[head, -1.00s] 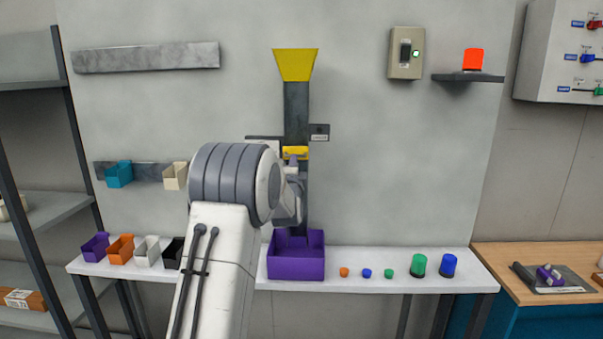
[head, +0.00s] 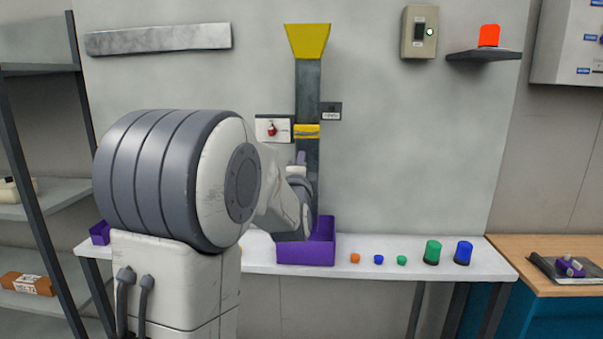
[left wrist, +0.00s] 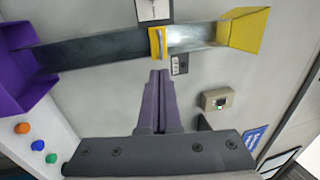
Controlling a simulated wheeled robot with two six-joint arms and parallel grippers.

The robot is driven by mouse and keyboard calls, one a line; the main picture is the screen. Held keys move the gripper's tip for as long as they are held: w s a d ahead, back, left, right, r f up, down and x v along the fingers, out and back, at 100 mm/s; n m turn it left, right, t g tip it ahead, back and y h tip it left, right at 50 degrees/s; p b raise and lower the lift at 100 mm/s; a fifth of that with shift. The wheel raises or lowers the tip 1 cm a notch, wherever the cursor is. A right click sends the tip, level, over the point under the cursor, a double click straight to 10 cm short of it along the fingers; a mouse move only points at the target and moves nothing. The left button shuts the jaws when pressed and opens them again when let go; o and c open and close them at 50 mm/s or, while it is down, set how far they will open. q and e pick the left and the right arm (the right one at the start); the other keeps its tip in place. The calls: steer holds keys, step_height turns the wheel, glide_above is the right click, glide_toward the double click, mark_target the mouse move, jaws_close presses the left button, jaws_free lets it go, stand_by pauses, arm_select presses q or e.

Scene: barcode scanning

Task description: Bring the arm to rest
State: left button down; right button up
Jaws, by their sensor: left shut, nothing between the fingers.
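My left arm fills the left middle of the head view. My left gripper (head: 301,158) is mostly hidden behind its own wrist, with only a bit of purple finger showing in front of the chute. In the left wrist view the two purple fingers (left wrist: 159,76) are shut together with nothing between them. They point at the wall chute, apart from anything I can make out. The grey chute (head: 307,82) has a yellow funnel (head: 307,41) on top, a yellow band (head: 306,131) midway and a purple bin (head: 322,250) below. My right gripper is out of view.
A white shelf (head: 400,271) carries small coloured pieces and a green (head: 432,252) and a blue cylinder (head: 463,253). A wall box (head: 419,32) and red beacon (head: 489,36) are upper right. A rack (head: 38,200) stands left, a wooden table (head: 560,255) right.

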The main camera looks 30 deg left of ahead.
arm_select(q)
steer(key=s+d+f+n+g+h, duration=0.1)
steer(key=s+d+f+g+h, duration=0.3)
steer(key=d, duration=0.5)
steer(key=s+d+f+g+h, duration=0.1)
steer(key=s+d+f+h, duration=0.15)
steer(key=d+f, duration=0.55)
steer(key=s+d+f+n+g+h, duration=0.1)
steer(key=s+d+f+g+h, duration=0.2)
steer(key=d, duration=0.7)
steer(key=s+d+f+n+g+h, duration=0.1)
steer(key=s+d+f+g, duration=0.25)
steer(key=s, duration=0.35)
steer(key=s+d+f+n+g+h, duration=0.1)
steer(key=s+d+f+g, duration=0.2)
steer(key=s+f, duration=0.35)
steer(key=s+a+n+g+y, duration=0.1)
steer(key=s+g, duration=0.3)
steer(key=s, duration=0.9)
steer(key=shift+s+a+f+n+y, duration=0.25)
steer(key=shift+s+f+n+y, duration=0.15)
steer(key=shift+f+y, duration=0.05)
